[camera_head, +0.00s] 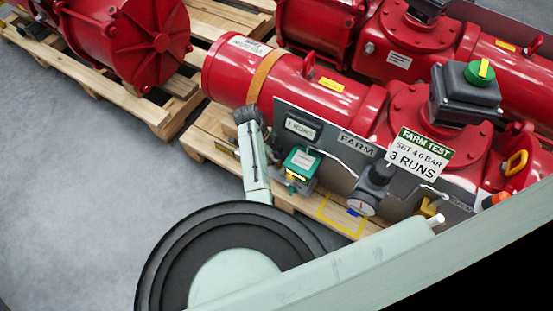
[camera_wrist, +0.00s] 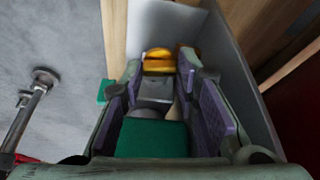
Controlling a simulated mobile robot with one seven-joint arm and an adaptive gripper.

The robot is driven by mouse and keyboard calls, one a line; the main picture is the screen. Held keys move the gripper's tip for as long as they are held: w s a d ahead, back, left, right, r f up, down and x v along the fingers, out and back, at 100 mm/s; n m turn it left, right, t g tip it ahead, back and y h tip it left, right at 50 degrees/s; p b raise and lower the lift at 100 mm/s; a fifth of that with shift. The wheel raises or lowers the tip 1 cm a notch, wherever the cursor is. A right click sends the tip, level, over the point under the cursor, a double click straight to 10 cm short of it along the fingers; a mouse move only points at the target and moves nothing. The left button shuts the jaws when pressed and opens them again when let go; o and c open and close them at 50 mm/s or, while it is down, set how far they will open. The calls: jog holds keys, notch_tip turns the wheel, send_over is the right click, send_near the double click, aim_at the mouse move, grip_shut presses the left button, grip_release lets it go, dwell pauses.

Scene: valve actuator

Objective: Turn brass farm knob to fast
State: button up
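The brass knob (camera_wrist: 159,61) shows in the wrist view as a yellow-gold round piece with a dark slot across it. My gripper (camera_wrist: 160,78) is open, with purple-padded fingers either side of the line to the knob. The knob lies between or just beyond the fingertips; I cannot tell whether they touch it. A green block (camera_wrist: 152,139) and a grey metal body lie between the fingers, nearer the camera. In the head view, a green-topped valve unit (camera_head: 301,160) sits on the FARM panel (camera_head: 357,146). My gripper cannot be made out there.
A FARM TEST card (camera_head: 415,153) reads SET 4.0 BAR, 3 RUNS. Red actuators lie on wooden pallets (camera_head: 152,112). Grey floor (camera_head: 70,170) is clear at left. My arm covers the lower foreground.

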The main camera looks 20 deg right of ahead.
grip_shut()
jog(key=shift+s+n+p, duration=0.1)
jog(key=shift+n+p, duration=0.2)
jog(key=shift+p, duration=0.05)
jog(key=n+p, duration=0.1)
jog(key=n, duration=0.1)
jog(key=n+t+h+p, duration=0.1)
jog(key=p, duration=0.1)
jog(key=shift+s+a+r+n, duration=0.15)
jog(key=shift+n, duration=0.25)
jog(key=n+t+p, duration=0.1)
jog(key=n+p, duration=0.1)
jog(key=n, duration=0.1)
jog(key=shift+s+t, duration=0.15)
jog(key=shift+t, duration=0.15)
jog(key=shift+s+n+t+p, duration=0.1)
jog(key=shift+n+t+p, duration=0.6)
jog(key=shift+n, duration=1)
jog(key=shift+o, duration=1.9)
grip_release()
